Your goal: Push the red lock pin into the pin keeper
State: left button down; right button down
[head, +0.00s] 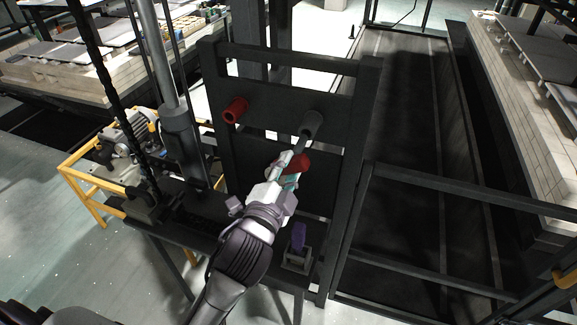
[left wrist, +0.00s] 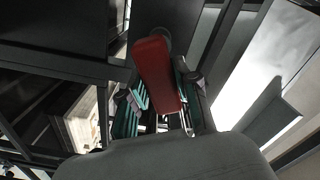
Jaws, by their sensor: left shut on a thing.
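The red lock pin (head: 301,162) is in my left gripper (head: 286,172), whose fingers are shut around its red grip. A thin grey shaft runs from the grip up toward a grey tube (head: 313,123) on the dark frame, seemingly the pin keeper. I cannot tell whether the tip is inside the tube or just in front of it. In the left wrist view the red grip (left wrist: 155,72) lies between the fingers (left wrist: 160,112) and the dark round tube end (left wrist: 160,34) shows behind it. My right gripper is not in view.
A red tube (head: 235,109) sticks out of the same dark frame (head: 270,85), left of the grey one. A purple block (head: 299,236) stands in a small grey holder below. A yellow rail (head: 80,180) and machinery stand at left; dark railings are at right.

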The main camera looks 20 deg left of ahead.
aim_at(299, 143)
pick_arm(q)
jog(key=shift+w+r, duration=0.1)
dwell(0.5)
jog(key=shift+w+p, duration=0.3)
jog(key=shift+w, duration=0.55)
jog(key=shift+w+d+p, duration=0.1)
jog(key=shift+w+p, duration=0.25)
jog(key=shift+w, duration=1.7)
jog(key=shift+w, duration=0.6)
jog(key=c, duration=0.5)
grip_release()
jog(key=shift+s, duration=0.25)
jog(key=shift+s+p, duration=0.5)
jog(key=shift+s, duration=1.5)
